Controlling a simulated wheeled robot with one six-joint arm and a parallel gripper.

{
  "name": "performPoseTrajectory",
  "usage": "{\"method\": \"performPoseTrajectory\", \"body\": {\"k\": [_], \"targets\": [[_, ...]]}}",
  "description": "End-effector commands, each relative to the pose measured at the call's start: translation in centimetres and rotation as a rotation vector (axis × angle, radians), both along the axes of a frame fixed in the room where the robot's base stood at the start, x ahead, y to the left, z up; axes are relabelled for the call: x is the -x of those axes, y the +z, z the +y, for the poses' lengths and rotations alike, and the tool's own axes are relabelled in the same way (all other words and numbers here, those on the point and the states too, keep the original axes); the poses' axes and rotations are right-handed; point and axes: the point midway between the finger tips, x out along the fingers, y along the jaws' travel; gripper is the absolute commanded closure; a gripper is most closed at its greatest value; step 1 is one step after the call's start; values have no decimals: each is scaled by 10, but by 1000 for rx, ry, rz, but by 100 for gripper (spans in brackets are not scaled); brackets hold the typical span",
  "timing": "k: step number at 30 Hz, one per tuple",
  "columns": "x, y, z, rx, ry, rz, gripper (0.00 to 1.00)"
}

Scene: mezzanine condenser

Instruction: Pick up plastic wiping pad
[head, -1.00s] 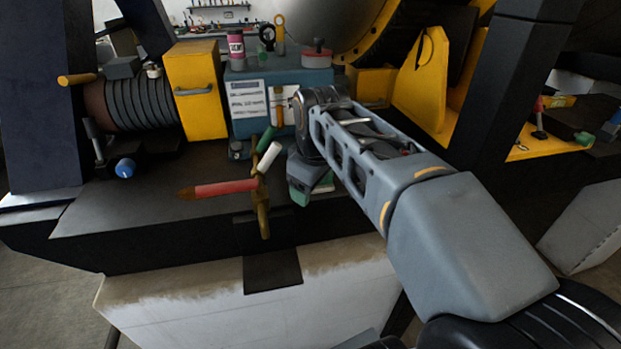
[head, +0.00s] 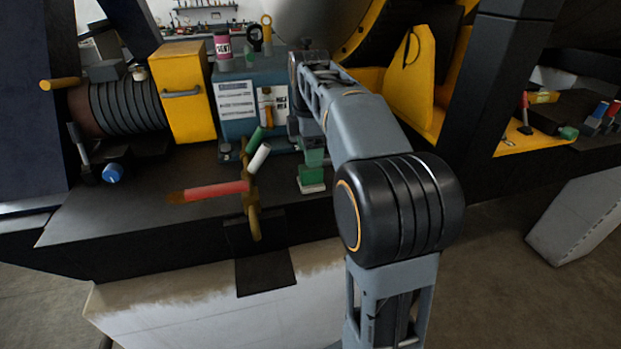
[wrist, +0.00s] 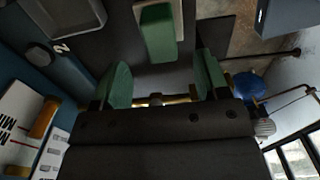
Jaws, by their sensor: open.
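The plastic wiping pad, a green block on a pale base (head: 311,179), stands on the dark bench top in the head view, just below my gripper. In the wrist view, its green block (wrist: 158,35) shows at the top centre, beyond my fingertips. My gripper (head: 313,150) points down above the pad, its green fingers partly hidden by the arm. In the wrist view, my gripper (wrist: 162,68) has its two green fingers wide apart with nothing between them. The pad lies ahead of the gap, apart from the fingers.
A blue box (head: 240,95) with labels stands close behind the gripper. To the left are a brass valve with green, white and red handles (head: 215,190), a yellow box (head: 187,90) and a blue knob (head: 112,173). The bench's front edge is near the pad.

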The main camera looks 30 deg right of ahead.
Motion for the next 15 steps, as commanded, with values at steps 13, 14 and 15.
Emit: {"method": "performPoseTrajectory", "body": {"k": [13,14,15], "targets": [[2,-37,-2,-1,-1,4,32],[2,-41,-2,0,-1,2,32],[3,-46,-3,0,-1,2,32]]}}
